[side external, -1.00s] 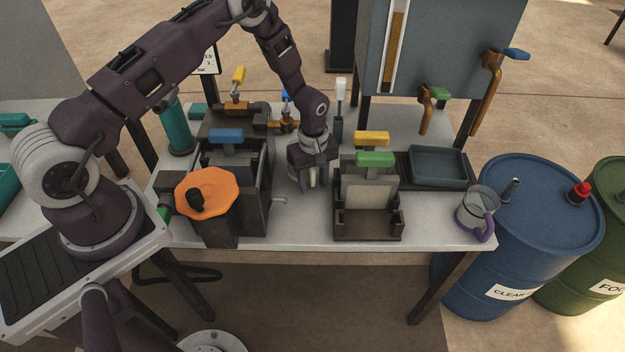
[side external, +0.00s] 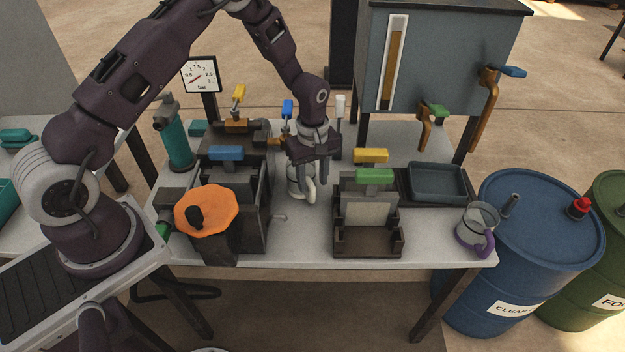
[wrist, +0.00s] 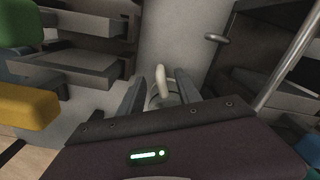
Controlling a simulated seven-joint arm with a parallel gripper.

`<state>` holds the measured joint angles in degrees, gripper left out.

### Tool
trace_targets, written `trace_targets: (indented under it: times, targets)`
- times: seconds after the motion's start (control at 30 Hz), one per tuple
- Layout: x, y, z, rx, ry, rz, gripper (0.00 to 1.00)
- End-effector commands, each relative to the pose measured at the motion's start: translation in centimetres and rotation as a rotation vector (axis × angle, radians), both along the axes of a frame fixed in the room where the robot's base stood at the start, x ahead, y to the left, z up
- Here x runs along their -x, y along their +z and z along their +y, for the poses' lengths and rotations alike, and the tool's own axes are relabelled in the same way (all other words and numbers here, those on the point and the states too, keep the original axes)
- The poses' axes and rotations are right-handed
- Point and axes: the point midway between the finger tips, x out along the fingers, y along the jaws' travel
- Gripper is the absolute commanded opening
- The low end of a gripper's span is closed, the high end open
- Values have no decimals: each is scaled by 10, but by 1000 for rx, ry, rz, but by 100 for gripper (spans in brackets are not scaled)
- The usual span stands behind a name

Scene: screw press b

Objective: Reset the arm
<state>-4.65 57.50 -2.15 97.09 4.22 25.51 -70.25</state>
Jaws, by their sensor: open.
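My gripper (side external: 314,184) is open above the white worktop, between the dark press on the left and the dark box-like fixture on the right. A white mug-like vessel (side external: 295,182) with a pale handle stands on the worktop just below and behind the fingers. In the wrist view the two fingers of my gripper (wrist: 160,92) point down with a gap between them. The pale handle (wrist: 161,80) shows in that gap. I cannot tell whether the fingers touch it.
A press with an orange handwheel (side external: 208,211) stands left. The fixture with green (side external: 374,176) and yellow (side external: 370,155) blocks stands right. A dark tray (side external: 437,182), a clear jug with purple handle (side external: 478,229) and a blue barrel (side external: 540,250) lie further right. A pressure gauge (side external: 201,75) stands behind.

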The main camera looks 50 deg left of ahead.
Motion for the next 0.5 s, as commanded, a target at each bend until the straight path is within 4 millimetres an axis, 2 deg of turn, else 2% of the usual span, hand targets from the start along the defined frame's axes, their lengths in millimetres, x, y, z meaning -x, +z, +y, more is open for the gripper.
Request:
trace_targets:
  times: [0.07, 0.13, 0.17, 0.27, 0.3, 0.37, 0.4, 0.47, 0.5]
  targets:
    - [-1, 5, 0, -1, -9, -6, 41]
    - [-2, 28, 0, -4, -48, -26, 41]
    - [-2, 45, -1, -8, -78, -41, 41]
    - [9, 122, -4, -29, -231, -105, 41]
    - [20, 154, -5, -39, -302, -130, 41]
    - [41, 198, -7, -59, -410, -170, 41]
    - [58, 225, -9, -74, -482, -195, 41]
    - [88, 260, -12, -100, -591, -236, 41]
    - [110, 280, -14, -119, -663, -262, 41]
